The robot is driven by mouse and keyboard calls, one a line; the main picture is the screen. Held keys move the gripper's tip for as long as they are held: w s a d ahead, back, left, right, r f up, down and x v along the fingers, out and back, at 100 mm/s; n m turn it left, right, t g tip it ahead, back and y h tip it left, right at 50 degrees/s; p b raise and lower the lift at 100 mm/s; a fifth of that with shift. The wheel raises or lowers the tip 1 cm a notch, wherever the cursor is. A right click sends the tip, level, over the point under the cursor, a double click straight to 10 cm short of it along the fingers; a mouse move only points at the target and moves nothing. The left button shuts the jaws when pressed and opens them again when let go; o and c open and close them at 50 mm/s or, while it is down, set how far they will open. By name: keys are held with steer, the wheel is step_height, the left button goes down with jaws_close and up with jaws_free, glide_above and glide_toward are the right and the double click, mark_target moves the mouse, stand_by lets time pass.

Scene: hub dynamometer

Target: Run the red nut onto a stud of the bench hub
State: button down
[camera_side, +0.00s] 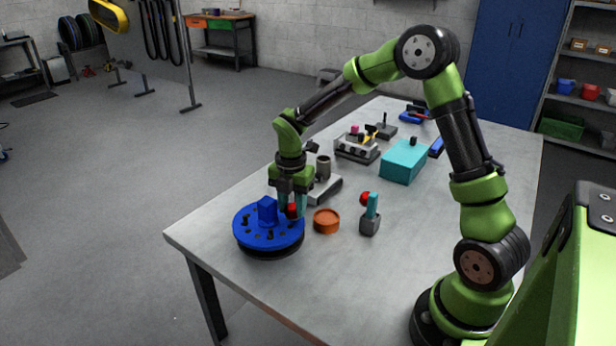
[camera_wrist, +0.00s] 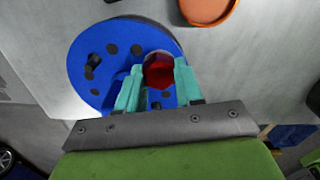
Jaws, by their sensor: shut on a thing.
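The blue bench hub (camera_side: 250,237) sits near the table's left corner in the side view, a round disc with a raised blue centre block and several dark studs or holes. It also shows in the wrist view (camera_wrist: 84,62). My gripper (camera_side: 292,208) is over the hub's right part and points down. The red nut (camera_side: 292,209) is between its teal fingers. In the wrist view my gripper (camera_wrist: 158,82) is shut on the red nut (camera_wrist: 158,70), which is over the hub face. The fingers hide whether the nut touches a stud.
An orange dish (camera_side: 326,221) stands just right of the hub, and also shows in the wrist view (camera_wrist: 209,8). A grey block with a teal upright (camera_side: 371,213) and a red ball (camera_side: 365,198) is further right. A teal box (camera_side: 404,162) and a parts rack (camera_side: 357,148) stand behind.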

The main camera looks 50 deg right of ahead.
steer(key=m, duration=1.2)
steer(key=shift+m, duration=0.4)
steer(key=m, duration=1.1)
steer(key=c, duration=0.9)
jaws_free()
steer(key=shift+f, duration=0.1)
